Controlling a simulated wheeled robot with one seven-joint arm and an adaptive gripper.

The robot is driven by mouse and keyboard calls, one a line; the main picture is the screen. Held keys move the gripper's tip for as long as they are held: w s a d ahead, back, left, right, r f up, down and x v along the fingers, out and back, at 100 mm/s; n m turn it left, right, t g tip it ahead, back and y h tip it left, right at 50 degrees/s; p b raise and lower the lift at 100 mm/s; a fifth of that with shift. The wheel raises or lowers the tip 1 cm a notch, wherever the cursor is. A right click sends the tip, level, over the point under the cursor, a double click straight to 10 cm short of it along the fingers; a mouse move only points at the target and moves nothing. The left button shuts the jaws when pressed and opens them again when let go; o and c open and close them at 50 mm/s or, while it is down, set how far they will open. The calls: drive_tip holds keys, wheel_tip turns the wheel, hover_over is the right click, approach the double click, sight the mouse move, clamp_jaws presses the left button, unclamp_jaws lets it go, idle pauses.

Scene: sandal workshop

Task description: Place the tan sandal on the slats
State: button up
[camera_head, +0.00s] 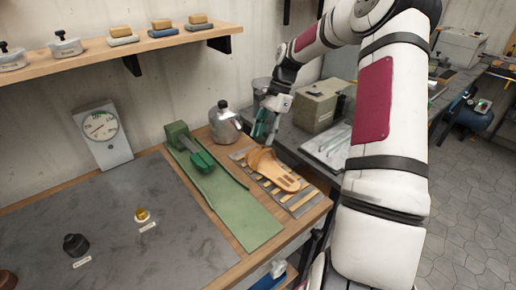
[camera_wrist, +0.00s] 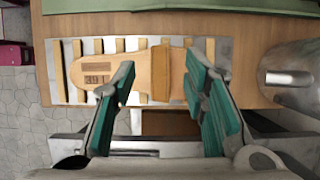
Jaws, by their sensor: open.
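The tan sandal (camera_head: 285,179) lies on the slats (camera_head: 303,202), a grey plate with light wooden strips, at the bench's right end. In the wrist view the sandal (camera_wrist: 97,72) lies lengthwise across the slats (camera_wrist: 60,90), sole down, with its broad strap toward the right. My gripper (camera_head: 265,132) is just above the strap end of the sandal. In the wrist view my gripper (camera_wrist: 162,80) is open, its green fingers apart on either side of the strap. I cannot tell whether a finger touches the sandal.
A metal jug (camera_head: 225,122) stands close behind the slats. A green strip (camera_head: 245,217) with a green tool (camera_head: 196,158) lies to their left. A dial gauge (camera_head: 103,135) stands farther left. A grey case (camera_head: 319,105) is on the bench behind. The dark mat (camera_head: 170,195) is mostly clear.

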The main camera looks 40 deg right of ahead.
drive_tip(key=shift+v, duration=0.85)
drive_tip(key=s+a+r+n+h, duration=0.2)
drive_tip(key=s+a+r+n, duration=0.2)
drive_tip(key=a+r, duration=0.35)
drive_tip(key=s+a+r+n+h, duration=0.35)
drive_tip(key=a+r+n, duration=0.2)
drive_tip(key=a, duration=0.25)
drive_tip(key=s+a+r+n+t, duration=0.2)
drive_tip(key=s+a+n, duration=0.2)
drive_tip(key=s, duration=0.5)
drive_tip(key=s+a+r+n+t, duration=0.2)
drive_tip(key=s+a+n+t, duration=0.1)
drive_tip(key=s, duration=0.6)
drive_tip(key=shift+a+r+n+t+y, duration=0.3)
drive_tip(key=shift+a+n+y, duration=0.2)
drive_tip(key=shift+a, duration=0.45)
drive_tip(key=shift+a, duration=0.1)
